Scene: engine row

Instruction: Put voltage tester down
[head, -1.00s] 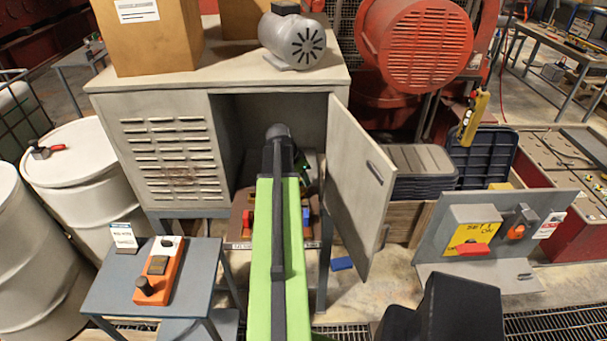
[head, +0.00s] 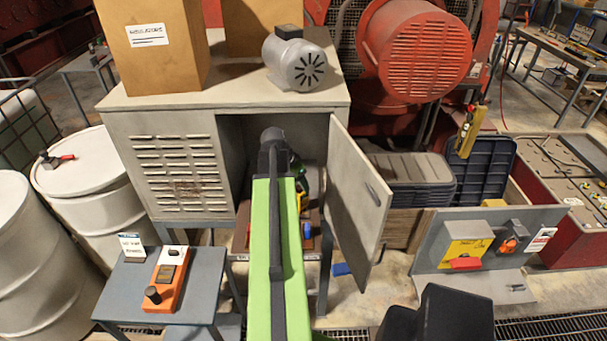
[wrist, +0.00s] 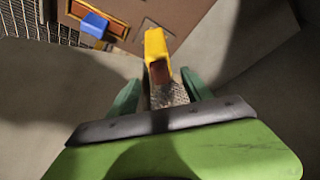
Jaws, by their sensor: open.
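A yellow tool with a reddish-brown face, apparently the voltage tester (wrist: 156,45), stands between the green fingers of my gripper (wrist: 160,92) in the wrist view. My gripper is open, with a finger on either side of the tool's lower end. I cannot tell whether either finger touches it or what it rests on. In the head view my arm reaches into the open grey cabinet (head: 175,170) and hides most of my gripper. A small yellow part of the tool (head: 302,201) shows just right of my arm.
A brown board (head: 311,238) with a blue block (wrist: 95,24) lies below my gripper. The cabinet door (head: 355,200) stands open close on the right. An orange device (head: 166,280) lies on a small grey table (head: 200,298) at left. A grey panel (head: 440,250) stands at right.

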